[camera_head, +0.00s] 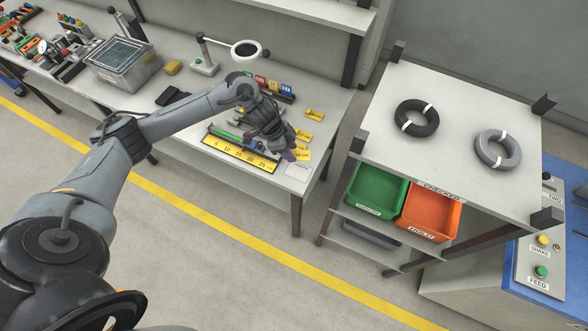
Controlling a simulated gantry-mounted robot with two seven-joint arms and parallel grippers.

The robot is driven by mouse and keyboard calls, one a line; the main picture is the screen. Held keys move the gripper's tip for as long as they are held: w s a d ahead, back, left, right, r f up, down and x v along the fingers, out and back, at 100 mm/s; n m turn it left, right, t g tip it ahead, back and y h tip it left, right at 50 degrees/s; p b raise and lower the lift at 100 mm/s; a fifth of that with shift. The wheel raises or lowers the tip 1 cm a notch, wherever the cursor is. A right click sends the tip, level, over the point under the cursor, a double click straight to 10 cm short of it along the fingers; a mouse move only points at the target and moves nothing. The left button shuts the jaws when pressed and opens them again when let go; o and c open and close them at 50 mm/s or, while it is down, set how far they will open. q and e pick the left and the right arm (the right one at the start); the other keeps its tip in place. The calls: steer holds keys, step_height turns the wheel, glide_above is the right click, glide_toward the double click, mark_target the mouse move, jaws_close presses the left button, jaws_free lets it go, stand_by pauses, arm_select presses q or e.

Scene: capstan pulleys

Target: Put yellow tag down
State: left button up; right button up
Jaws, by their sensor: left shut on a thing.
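My left gripper (290,153) reaches down over the right end of the workbench (215,185). It is shut on a yellow tag (303,155), which shows beside the fingertips at the bench's right side. I cannot tell whether the tag touches the bench top. Two more yellow tags, an upper one (315,115) and a lower one (304,135), lie on the bench behind it. A white card (297,172) lies just in front of the held tag. My right gripper is not in view.
A yellow ruler (240,153) lies left of the gripper. A magnifier (245,50) and a clear-lidded box (121,62) stand farther back. Right of an aisle, a rack holds a black coil (417,129), a grey coil (486,150), a green bin (353,201) and an orange bin (408,222).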

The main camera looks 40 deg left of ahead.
arm_select(q)
glide_above(294, 171)
steer(key=s+a, duration=0.1)
step_height(294, 171, down, 5)
steer(key=shift+r, duration=0.1)
steer(key=shift+w+a+f, duration=0.1)
steer(key=shift+f, duration=0.95)
steer(key=shift+f+b, duration=0.35)
steer(key=shift+f, duration=1)
steer(key=o, duration=1)
steer(key=shift+f, duration=0.15)
